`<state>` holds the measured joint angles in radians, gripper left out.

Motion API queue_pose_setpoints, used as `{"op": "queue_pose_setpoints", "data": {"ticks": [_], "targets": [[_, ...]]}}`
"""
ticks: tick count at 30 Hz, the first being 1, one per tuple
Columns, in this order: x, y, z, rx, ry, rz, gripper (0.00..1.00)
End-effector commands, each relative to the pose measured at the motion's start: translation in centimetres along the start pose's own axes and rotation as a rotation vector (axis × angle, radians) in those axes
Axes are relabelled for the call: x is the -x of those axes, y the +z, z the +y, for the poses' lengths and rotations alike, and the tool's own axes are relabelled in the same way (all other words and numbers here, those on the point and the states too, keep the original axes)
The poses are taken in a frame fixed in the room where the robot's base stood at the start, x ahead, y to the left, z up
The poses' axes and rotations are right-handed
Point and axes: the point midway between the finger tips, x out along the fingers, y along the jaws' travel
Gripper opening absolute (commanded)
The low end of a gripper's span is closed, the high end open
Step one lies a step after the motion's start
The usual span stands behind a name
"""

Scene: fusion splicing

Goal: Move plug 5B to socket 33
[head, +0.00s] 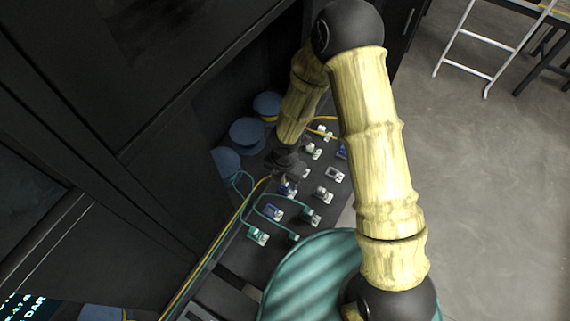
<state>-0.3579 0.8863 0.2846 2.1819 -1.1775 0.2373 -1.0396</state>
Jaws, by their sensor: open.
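Several small plugs and sockets sit on a dark sloping panel (260,262). Their labels are too small to read, so I cannot tell which plug is 5B or which socket is 33. A blue plug (289,189) lies just below my gripper (286,178), which is open and points down at the panel. The arm and gripper body hide part of this area, and I cannot tell whether the fingers touch the plug. Another blue unit (273,212) and teal plugs (257,237) (312,216) are lower down. White plugs (322,131) (313,151) are higher up.
Teal and yellow cables (226,223) run along the panel's left side. Blue round spools (247,134) stand at the left by a dark cabinet wall (140,190). A grey-framed socket (334,174) and a white-topped one (324,194) lie right of my gripper. Open floor (480,190) is at right.

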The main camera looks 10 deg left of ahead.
Motion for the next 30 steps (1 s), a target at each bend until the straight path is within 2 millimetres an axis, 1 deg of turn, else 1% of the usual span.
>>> {"op": "queue_pose_setpoints", "data": {"ticks": [1,9,12,15,20,30], "targets": [[0.8,0.1,0.0,-0.003,0.003,0.0,0.5],[5.6,0.1,0.0,-0.004,0.003,-0.002,0.5],[7.3,0.1,0.0,-0.002,0.002,-0.002,0.5],[8.5,0.1,0.0,-0.002,0.001,-0.001,0.5],[9.3,0.0,0.0,0.0,-0.001,0.0,0.5],[9.2,0.0,0.0,0.001,-0.001,0.001,0.5]]}}
